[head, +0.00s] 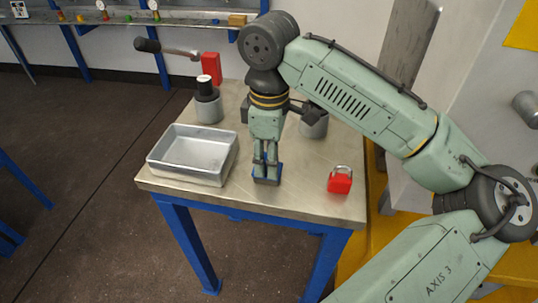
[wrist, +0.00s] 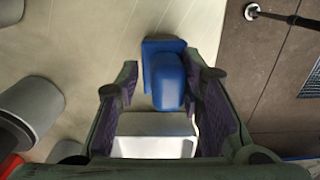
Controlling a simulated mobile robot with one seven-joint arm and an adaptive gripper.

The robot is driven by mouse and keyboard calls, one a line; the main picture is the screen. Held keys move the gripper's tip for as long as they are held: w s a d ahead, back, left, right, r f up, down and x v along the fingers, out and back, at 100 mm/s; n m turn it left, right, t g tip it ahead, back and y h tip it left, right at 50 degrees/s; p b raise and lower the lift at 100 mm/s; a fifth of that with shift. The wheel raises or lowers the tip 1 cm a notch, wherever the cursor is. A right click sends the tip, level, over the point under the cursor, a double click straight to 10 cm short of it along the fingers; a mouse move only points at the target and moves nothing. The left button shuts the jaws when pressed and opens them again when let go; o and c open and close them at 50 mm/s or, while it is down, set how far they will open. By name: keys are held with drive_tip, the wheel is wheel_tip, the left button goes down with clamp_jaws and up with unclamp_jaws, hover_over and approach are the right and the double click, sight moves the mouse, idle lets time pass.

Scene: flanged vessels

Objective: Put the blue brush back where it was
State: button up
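The blue brush (wrist: 168,78) lies under my gripper near the front edge of the table (head: 300,195). It also shows in the head view (head: 278,170), partly hidden by the fingers. My gripper (head: 266,177) points down at it. In the wrist view the two fingers (wrist: 162,75) stand apart with the brush between them. A gap shows on the left side of the brush; the right finger is close to it, and I cannot tell whether they touch.
A grey metal tray (head: 190,178) stands just left of my gripper. A red padlock (head: 340,181) lies to the right. Behind are a grey vessel with a black top (head: 208,106), a red block with a dark-handled lever (head: 211,68), and another grey vessel (head: 315,127).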

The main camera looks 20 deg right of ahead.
drive_tip(key=shift+o, duration=0.5)
wheel_tip(320, 180, up, 8)
drive_tip(key=shift+f, duration=0.1)
idle(0.4)
